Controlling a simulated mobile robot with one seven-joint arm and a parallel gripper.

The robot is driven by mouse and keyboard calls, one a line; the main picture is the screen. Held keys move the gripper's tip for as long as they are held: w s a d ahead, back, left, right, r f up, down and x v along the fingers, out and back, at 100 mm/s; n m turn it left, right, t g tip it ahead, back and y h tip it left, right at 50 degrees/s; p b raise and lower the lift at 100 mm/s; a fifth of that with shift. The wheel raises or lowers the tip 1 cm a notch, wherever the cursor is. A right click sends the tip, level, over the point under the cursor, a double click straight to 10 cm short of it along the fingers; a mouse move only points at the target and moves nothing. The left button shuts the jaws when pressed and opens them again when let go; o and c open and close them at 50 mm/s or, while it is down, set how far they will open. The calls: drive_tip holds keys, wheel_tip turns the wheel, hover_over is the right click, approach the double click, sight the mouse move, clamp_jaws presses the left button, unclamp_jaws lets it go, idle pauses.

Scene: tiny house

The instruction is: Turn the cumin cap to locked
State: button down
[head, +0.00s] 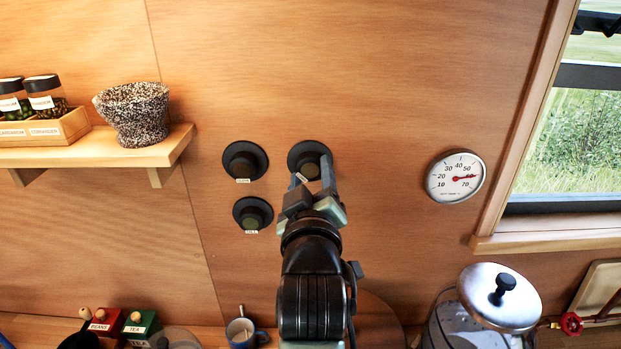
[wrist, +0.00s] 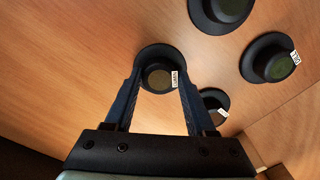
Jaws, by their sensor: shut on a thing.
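Several round black caps with dark flanges are fixed to the wooden wall. My gripper (head: 311,172) is at the upper right cap (head: 308,149) in the head view, with one finger on each side of it. In the wrist view the fingers (wrist: 158,72) are shut on this cap (wrist: 157,78). Its small white label (wrist: 175,79) is tilted and appears to read cumin, though the print is tiny. No locked mark can be made out. My gripper covers part of the cap in the head view.
Two other caps, upper left (head: 245,160) and lower left (head: 253,213), are close by. A dial thermometer (head: 456,177) hangs to the right. A shelf (head: 100,154) with jars is at left; a lidded pot (head: 499,297) stands below right.

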drive_tip(key=n+b, duration=0.1)
drive_tip(key=n, duration=0.3)
drive_tip(key=shift+d+n, duration=0.1)
drive_tip(key=shift+n, duration=0.2)
drive_tip(key=n, duration=0.4)
drive_tip(key=shift+b, duration=0.35)
drive_tip(key=shift+r+n, duration=0.1)
drive_tip(key=shift+n, duration=0.2)
drive_tip(key=shift+c, duration=1.1)
unclamp_jaws()
drive_tip(key=shift+s+b, duration=0.35)
drive_tip(key=shift+s, duration=0.15)
drive_tip(key=s+b, duration=0.3)
drive_tip(key=s, duration=0.9)
drive_tip(key=shift+b, duration=0.35)
